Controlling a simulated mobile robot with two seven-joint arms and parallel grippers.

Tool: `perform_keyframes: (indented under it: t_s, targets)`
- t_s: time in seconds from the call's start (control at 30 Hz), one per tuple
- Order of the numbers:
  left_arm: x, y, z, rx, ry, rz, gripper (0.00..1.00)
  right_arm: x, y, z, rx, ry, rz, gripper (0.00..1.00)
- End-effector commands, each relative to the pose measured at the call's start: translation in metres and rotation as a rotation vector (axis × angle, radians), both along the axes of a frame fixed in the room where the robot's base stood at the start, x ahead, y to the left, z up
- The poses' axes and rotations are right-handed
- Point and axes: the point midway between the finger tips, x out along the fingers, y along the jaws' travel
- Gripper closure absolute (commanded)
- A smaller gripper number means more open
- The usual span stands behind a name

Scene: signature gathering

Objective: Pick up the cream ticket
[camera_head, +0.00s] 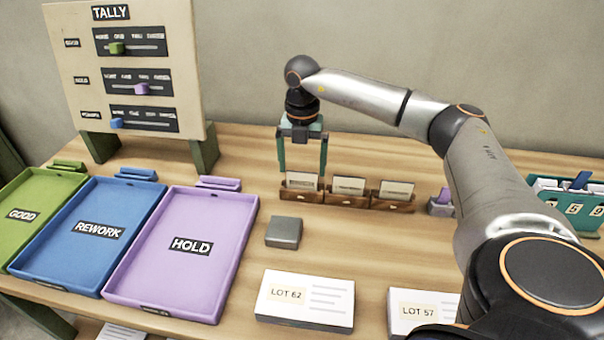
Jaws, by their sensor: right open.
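Several wooden holders stand in a row at the back of the table, each with a pale card upright in it. The left card (302,181), the middle card (349,185) and the right card (396,188) all look cream or off-white, so I cannot tell which is the cream ticket by colour. My right gripper (303,170) points down with its teal fingers open, one on each side of the left card. I cannot tell whether the fingers touch the card or its holder. My left gripper is out of view.
Green (14,249), blue (51,267) and purple (221,290) trays lie at left. The tally board (60,45) stands behind them. A grey block (284,232) and the LOT 62 stack (335,312) sit in front. A teal rack (545,194) stands at right.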

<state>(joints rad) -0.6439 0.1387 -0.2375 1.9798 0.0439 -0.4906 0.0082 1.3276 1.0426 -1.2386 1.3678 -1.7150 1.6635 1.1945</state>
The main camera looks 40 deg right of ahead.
Motion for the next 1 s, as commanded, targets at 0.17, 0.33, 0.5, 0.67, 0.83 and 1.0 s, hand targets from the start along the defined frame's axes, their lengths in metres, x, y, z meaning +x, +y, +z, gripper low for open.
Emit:
perform_keyframes:
  t_s: [0.17,0.33,0.5,0.67,0.83,1.0]
  targets:
    - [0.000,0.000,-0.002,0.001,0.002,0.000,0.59,0.000,0.000,-0.028,-0.001,0.003,-0.001,0.00]
    - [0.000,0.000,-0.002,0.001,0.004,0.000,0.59,0.000,0.000,-0.035,-0.001,0.001,0.000,0.00]
    - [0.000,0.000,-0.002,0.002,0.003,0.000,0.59,0.000,0.000,-0.035,0.000,0.000,0.000,0.01]
    - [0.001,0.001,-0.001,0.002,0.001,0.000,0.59,0.000,0.000,-0.035,0.000,0.000,0.000,0.19]
    - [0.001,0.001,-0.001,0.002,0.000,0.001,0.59,0.000,0.000,-0.035,0.000,0.000,0.000,0.38]
    - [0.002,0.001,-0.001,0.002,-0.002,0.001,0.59,0.000,0.000,-0.034,0.000,0.000,0.000,0.57]
